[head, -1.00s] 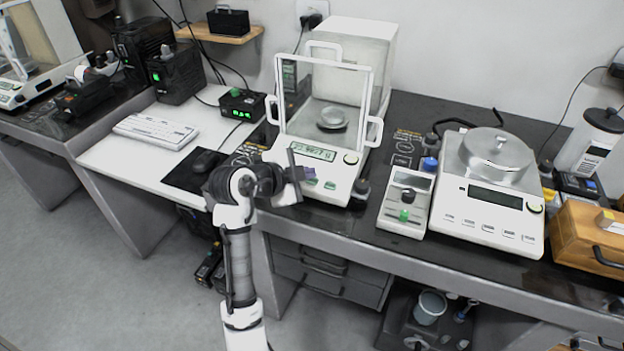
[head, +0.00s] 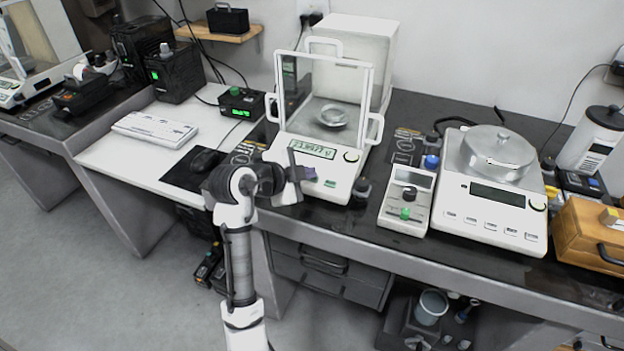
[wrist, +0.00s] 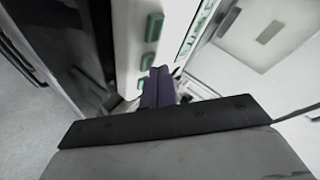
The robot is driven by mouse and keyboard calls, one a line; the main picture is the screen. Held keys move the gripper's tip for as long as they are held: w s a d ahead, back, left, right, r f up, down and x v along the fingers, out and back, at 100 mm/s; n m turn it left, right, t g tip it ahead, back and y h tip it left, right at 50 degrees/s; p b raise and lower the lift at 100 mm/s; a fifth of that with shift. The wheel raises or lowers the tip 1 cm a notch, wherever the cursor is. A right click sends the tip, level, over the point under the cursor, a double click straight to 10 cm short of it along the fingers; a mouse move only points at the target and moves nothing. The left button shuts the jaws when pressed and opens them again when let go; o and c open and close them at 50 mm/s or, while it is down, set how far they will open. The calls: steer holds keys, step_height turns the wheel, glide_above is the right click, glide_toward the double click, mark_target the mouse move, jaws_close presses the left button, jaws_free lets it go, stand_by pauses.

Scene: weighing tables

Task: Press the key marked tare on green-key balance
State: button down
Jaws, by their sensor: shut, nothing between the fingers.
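The green-key balance (head: 325,186) stands mid-bench with a glass draft shield, a lit display (head: 312,149) and green keys on its sloping front. One green key (head: 330,183) shows to the right of my gripper in the head view. The wrist view shows several green keys (wrist: 154,27) in a row; their markings are not readable. My gripper (head: 308,174) is shut and empty, its purple fingertips (wrist: 157,86) over the left part of the key row. The fingers hide part of the row, and I cannot tell whether they touch a key.
A dark bottle (head: 361,190) stands by the balance's right front corner. A keyboard (head: 155,129) and mouse (head: 206,160) lie left.

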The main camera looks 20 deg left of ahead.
steer(key=shift+w+f+b, duration=0.1)
steer(key=shift+f+b, duration=0.2)
steer(key=shift+b, duration=0.15)
stand_by(0.6)
steer(key=shift+r, duration=0.1)
steer(key=shift+s+r+p, duration=0.25)
steer(key=shift+r+p, duration=0.05)
steer(key=shift+r, duration=0.35)
steer(key=shift+r, duration=0.1)
steer(key=r+p, duration=0.1)
steer(key=r, duration=0.1)
steer(key=s+r+p, duration=0.1)
steer(key=r, duration=0.1)
steer(key=shift+s+r+p, duration=0.2)
steer(key=shift+r+p, duration=0.1)
stand_by(0.8)
